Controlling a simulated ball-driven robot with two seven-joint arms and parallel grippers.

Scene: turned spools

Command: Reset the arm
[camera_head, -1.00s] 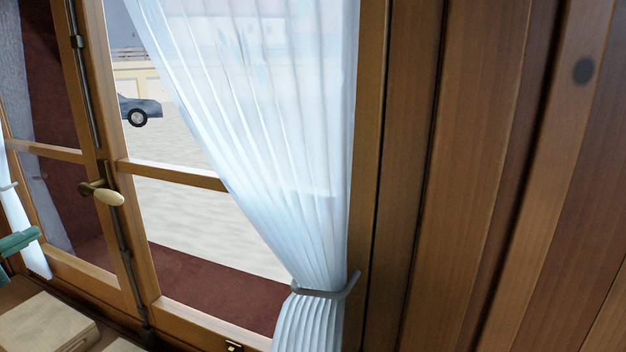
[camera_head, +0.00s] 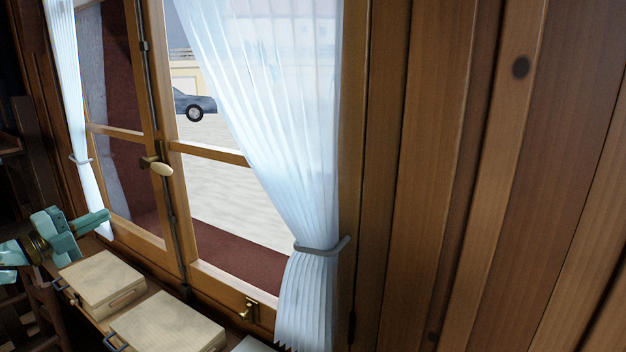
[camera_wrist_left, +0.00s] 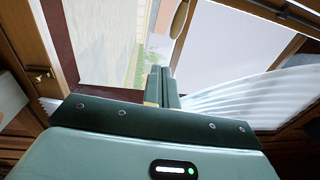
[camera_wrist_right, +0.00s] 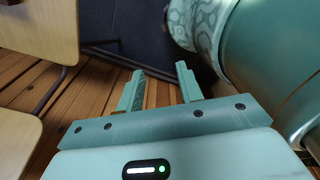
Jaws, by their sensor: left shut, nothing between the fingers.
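My left gripper (camera_head: 106,217) is teal and shows at the left of the head view, in front of the window and above the boxes. It is shut and empty. In the left wrist view its two fingers (camera_wrist_left: 161,72) lie together, pointing toward the window glass. My right gripper is outside the head view. In the right wrist view its two fingers (camera_wrist_right: 161,76) stand apart with nothing between them, above a wooden plank floor (camera_wrist_right: 100,95).
A wooden window with a brass handle (camera_head: 161,168) and a white tied curtain (camera_head: 290,150) fills the middle. Pale boxes (camera_head: 165,325) sit along the sill. A wood-panelled wall (camera_head: 480,180) is at right. Chair-like furniture (camera_wrist_right: 45,35) stands near my right gripper.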

